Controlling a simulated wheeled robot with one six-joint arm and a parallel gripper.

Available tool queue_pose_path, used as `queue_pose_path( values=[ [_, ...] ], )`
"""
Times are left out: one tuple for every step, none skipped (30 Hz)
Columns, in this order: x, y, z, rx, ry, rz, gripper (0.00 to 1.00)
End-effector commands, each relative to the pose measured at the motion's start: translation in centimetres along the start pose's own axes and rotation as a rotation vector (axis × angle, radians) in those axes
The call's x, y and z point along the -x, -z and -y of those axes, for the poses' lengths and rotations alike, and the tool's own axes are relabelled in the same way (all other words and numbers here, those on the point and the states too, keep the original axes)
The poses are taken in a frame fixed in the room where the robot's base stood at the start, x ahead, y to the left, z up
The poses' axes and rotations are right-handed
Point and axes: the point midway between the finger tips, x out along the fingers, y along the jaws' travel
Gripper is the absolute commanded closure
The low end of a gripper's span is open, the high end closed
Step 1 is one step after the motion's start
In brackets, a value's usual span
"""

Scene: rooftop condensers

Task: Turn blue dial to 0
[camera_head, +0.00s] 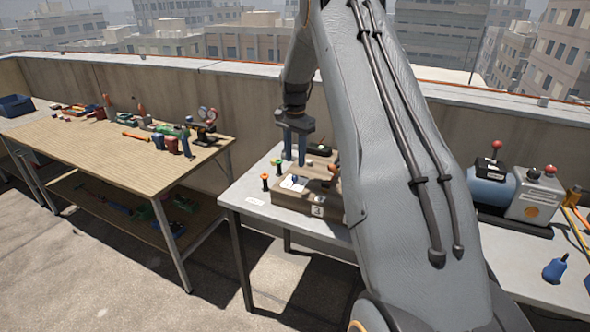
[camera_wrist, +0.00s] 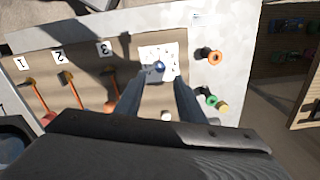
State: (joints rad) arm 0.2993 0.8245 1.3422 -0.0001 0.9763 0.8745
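The blue dial (camera_wrist: 159,67) sits on a white square plate (camera_wrist: 150,54) with small marks around it, on a brown panel box. Its marks are too small to read. In the head view the blue dial (camera_head: 295,180) is tiny on the box (camera_head: 290,198) on the grey table. My gripper (camera_head: 296,162) points down over the box. In the wrist view my gripper (camera_wrist: 158,82) is open and empty, with one finger on each side of the dial's line. The fingertips look short of the dial and apart from it.
Beside the dial are levers with orange stems (camera_wrist: 73,90) and labels 1, 2 and 3. An orange-topped knob (camera_wrist: 214,58) and a green one (camera_wrist: 210,98) stand on the other side. A blue tank (camera_head: 490,187) stands right; a wooden bench (camera_head: 100,160) with tools stands left.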

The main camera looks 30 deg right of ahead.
Motion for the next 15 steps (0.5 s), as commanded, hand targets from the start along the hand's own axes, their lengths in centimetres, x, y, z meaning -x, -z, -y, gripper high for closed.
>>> queue_pose_path(
  values=[
    [-0.6,-0.1,-0.1,0.0,-0.002,0.001,0.65],
    [-1.0,-0.1,-0.1,0.001,-0.002,0.002,0.65],
    [-1.7,-0.1,-0.1,0.001,-0.003,0.003,0.65],
    [-2.1,-0.1,-0.1,0.001,-0.002,0.002,0.65],
    [-2.6,-0.1,-0.1,0.002,-0.002,0.002,0.65],
    [-3.3,-0.1,-0.1,0.002,-0.003,0.002,0.65],
    [-3.7,-0.1,-0.1,0.002,-0.002,0.001,0.65],
    [-4.2,-0.1,-0.1,0.002,-0.001,0.001,0.65],
    [-4.7,-0.1,-0.1,0.002,-0.002,0.001,0.65],
    [-5.0,-0.1,-0.1,0.002,-0.001,0.001,0.65],
    [-5.3,-0.1,-0.1,0.002,0.0,0.0,0.65],
    [-5.7,-0.1,0.0,0.002,0.0,0.0,0.65],
    [-6.0,-0.1,0.0,0.002,0.0,0.0,0.65],
    [-6.2,-0.1,0.0,0.003,0.0,0.0,0.65],
    [-6.4,-0.1,0.0,0.003,0.001,-0.001,0.65]
  ],
)
